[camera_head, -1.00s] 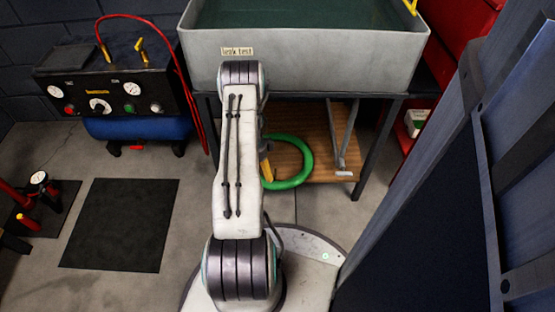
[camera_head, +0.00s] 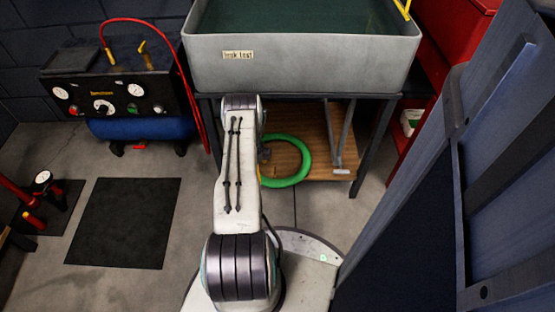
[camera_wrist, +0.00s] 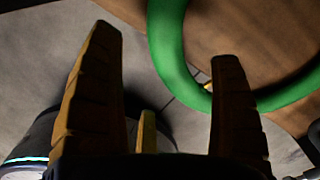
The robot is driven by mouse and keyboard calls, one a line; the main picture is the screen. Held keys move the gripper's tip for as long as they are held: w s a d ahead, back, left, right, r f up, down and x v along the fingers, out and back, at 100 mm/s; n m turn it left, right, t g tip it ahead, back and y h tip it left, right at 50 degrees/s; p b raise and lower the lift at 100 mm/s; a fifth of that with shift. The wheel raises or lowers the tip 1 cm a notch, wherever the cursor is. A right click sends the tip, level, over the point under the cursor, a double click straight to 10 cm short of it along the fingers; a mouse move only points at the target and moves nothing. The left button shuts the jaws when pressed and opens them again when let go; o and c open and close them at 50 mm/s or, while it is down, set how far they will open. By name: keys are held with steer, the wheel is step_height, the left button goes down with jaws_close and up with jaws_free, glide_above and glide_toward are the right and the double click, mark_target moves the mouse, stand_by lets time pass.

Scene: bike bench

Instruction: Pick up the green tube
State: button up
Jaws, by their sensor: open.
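In the wrist view the tube (camera_wrist: 171,60) curves across the top and right, beyond my fingertips. My gripper (camera_wrist: 165,48) is open, with its two orange-brown fingers apart and nothing between them. The right finger overlaps the tube in the picture; I cannot tell whether they touch.
The grey leak test tank (camera_head: 300,62) stands above the shelf on dark legs. A grey bar (camera_head: 338,140) stands on the shelf right of the tube. A black compressor panel (camera_head: 115,95) is at left and a blue metal frame (camera_head: 440,190) at right. A dark mat (camera_head: 122,222) lies on the floor.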

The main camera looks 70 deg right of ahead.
steer(key=shift+d+f+b, duration=0.1)
steer(key=shift+f+b, duration=1.2)
steer(key=shift+f, duration=1.3)
steer(key=c, duration=1.4)
steer(key=shift+o, duration=0.2)
steer(key=shift+r, duration=0.1)
